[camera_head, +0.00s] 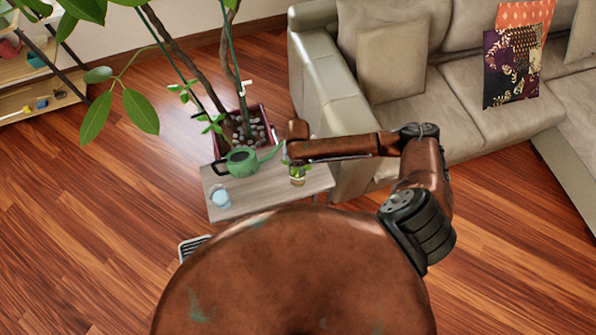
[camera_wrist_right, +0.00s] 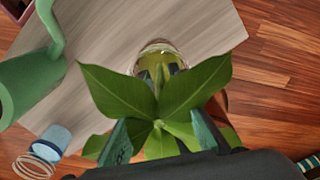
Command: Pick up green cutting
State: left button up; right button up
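The green cutting (camera_wrist_right: 160,110) fills the middle of the right wrist view, with broad pointed leaves spread out. In the head view its small leaves (camera_head: 291,163) show just below the end of my right arm. A glass jar with yellowish contents (camera_wrist_right: 160,62) is partly behind the leaves; in the head view the jar (camera_head: 297,178) stands on the small table. My right gripper (camera_wrist_right: 162,130) has its two fingers apart, one on each side of the cutting's centre. Leaves hide the stem, and I cannot tell whether the fingers touch it. My left gripper is not in view.
The small wooden table (camera_head: 240,208) also bears a green watering can (camera_head: 242,162) and a light blue cup (camera_head: 220,197). A potted plant (camera_head: 268,128) stands behind it. A beige sofa (camera_head: 330,110) is close on the right. The wooden floor (camera_head: 90,220) at left is clear.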

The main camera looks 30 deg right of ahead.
jog(key=shift+c, duration=0.4)
grip_shut()
jog(key=shift+r, duration=0.1)
